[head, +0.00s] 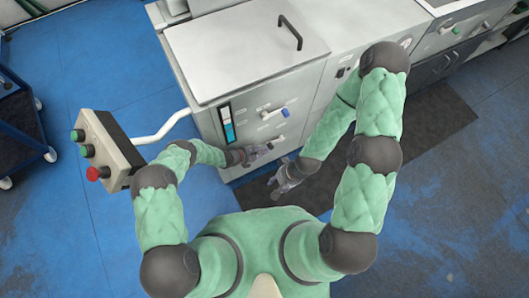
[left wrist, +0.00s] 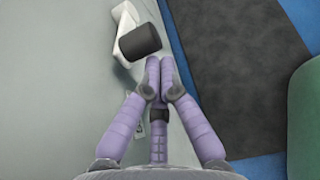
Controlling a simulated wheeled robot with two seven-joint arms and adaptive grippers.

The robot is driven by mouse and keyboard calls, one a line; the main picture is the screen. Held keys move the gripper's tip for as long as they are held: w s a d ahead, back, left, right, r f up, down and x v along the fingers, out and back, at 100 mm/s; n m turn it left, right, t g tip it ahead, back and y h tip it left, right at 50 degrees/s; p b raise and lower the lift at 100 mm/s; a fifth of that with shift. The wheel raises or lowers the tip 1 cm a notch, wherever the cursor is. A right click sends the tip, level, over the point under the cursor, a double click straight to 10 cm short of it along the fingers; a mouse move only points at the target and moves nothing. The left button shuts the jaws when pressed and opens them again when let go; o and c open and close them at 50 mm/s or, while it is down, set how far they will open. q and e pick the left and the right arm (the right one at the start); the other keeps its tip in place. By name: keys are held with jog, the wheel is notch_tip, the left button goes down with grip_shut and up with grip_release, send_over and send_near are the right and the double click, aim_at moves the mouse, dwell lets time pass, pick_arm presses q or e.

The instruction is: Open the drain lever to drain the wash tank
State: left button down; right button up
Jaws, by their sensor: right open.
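The wash tank (head: 236,55) is a pale grey cabinet with a flat lid. Low on its front is a white lever (head: 280,139), which I take to be the drain lever. In the left wrist view a white lever (left wrist: 131,32) with a black cylindrical grip (left wrist: 139,41) stands out from the grey panel. My left gripper (head: 264,149) is beside the lower lever; in its wrist view the purple fingers (left wrist: 161,75) are drawn together, tips just short of the black grip, with nothing seen between them. My right gripper (head: 276,184) is open and empty, lower and in front of the tank.
A blue-handled valve (head: 284,113) sits above the lower lever, right of a blue level gauge (head: 227,125). A button box (head: 108,150) stands at the left on a white bent pipe (head: 160,128). A dark mat (head: 432,128) lies on the blue floor. A cart (head: 20,125) is far left.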

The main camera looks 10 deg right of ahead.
aim_at(271, 146)
pick_arm(q)
jog(key=r+y+p, duration=0.1)
jog(key=d+r+g+y+p, duration=0.1)
jog(key=r, duration=0.1)
jog(key=r+y+p, duration=0.1)
jog(key=shift+w+d+r+g+y, duration=0.2)
jog(key=shift+d+r+g+y, duration=0.1)
jog(key=shift+d+r+y, duration=0.1)
jog(key=d+r, duration=0.1)
jog(key=w+d+r, duration=0.1)
jog(key=d, duration=0.1)
jog(key=shift+w+r, duration=0.1)
jog(key=shift+r, duration=0.3)
jog(key=shift+w+d+r+b, duration=0.25)
jog(key=shift+d+b, duration=0.15)
jog(key=shift+d, duration=0.15)
jog(key=shift+w+d+r+b, duration=0.15)
jog(key=shift+d+r+b, duration=0.2)
jog(key=shift+d, duration=0.2)
jog(key=shift+w+d+r+b, duration=0.2)
jog(key=shift+d+b, duration=0.25)
jog(key=shift+d, duration=0.1)
pick_arm(e)
jog(key=shift+r, duration=0.75)
